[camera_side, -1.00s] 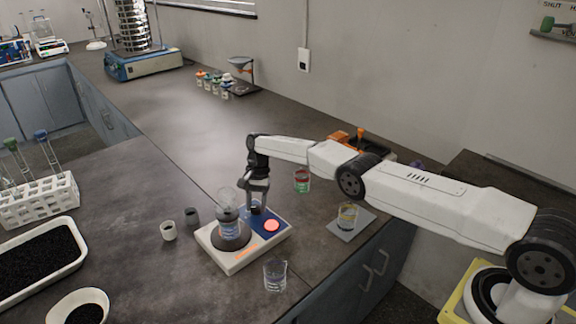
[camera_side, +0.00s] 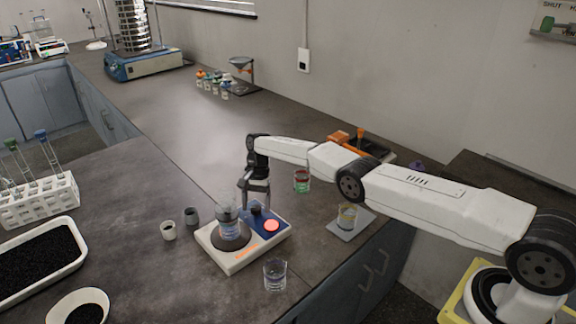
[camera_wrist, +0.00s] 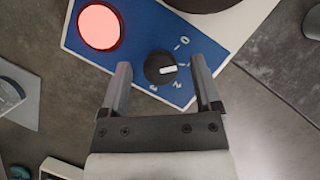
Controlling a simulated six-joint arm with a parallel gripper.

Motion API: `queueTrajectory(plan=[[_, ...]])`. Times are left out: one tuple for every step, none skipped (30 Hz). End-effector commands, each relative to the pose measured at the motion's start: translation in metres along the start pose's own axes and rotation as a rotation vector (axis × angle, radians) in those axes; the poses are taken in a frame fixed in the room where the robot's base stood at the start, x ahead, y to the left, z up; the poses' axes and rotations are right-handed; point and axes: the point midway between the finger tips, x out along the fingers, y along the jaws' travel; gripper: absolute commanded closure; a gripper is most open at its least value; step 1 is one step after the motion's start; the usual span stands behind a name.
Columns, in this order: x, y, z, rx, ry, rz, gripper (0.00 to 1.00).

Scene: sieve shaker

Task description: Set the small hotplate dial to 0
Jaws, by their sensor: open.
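The small hotplate (camera_side: 232,255) is a white unit with a blue control panel (camera_side: 272,215), standing on the dark bench in the side view. Its black dial (camera_wrist: 160,68) with a white pointer line shows in the wrist view, with marks including 0 and 2 around it. The pointer lies roughly sideways in that picture, not lined up with the 0. My gripper (camera_wrist: 163,82) is open, its two fingers on either side of the dial. In the side view, my gripper (camera_side: 254,200) points down over the panel.
A round red-lit button (camera_wrist: 100,27) is on the panel near the dial.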

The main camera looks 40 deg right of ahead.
Motion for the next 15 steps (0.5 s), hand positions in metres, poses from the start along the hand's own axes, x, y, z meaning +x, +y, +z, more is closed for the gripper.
queueTrajectory(plan=[[0.0, 0.0002, -0.0003, 0.001, 0.0, 0.0, 0.19], [-0.0001, 0.0002, -0.0004, 0.001, 0.001, 0.0, 0.19], [-0.0004, 0.0002, -0.0004, 0.001, 0.001, 0.0, 0.19], [-0.0006, 0.0002, -0.0004, 0.001, 0.001, 0.0, 0.19], [-0.0009, 0.0002, -0.0003, 0.001, 0.001, 0.0, 0.19], [-0.0013, 0.0001, -0.0002, 0.001, 0.001, 0.0, 0.19], [-0.0017, 0.0002, -0.0001, 0.001, 0.001, 0.0, 0.19], [-0.0021, 0.0001, 0.0001, 0.001, 0.001, 0.0, 0.19], [-0.0029, 0.0, 0.0003, 0.001, 0.001, -0.001, 0.19], [-0.0035, -0.0001, 0.0005, 0.001, 0.001, -0.001, 0.19], [-0.0043, -0.0002, 0.0008, 0.001, 0.001, -0.001, 0.19], [-0.0056, -0.0003, 0.0013, 0.0, 0.002, -0.001, 0.19], [-0.0066, -0.0004, 0.0017, 0.0, 0.002, -0.001, 0.19], [-0.0072, -0.0002, 0.0021, 0.0, 0.001, -0.001, 0.19], [-0.0085, -0.0002, 0.0028, 0.0, 0.001, 0.0, 0.19]])
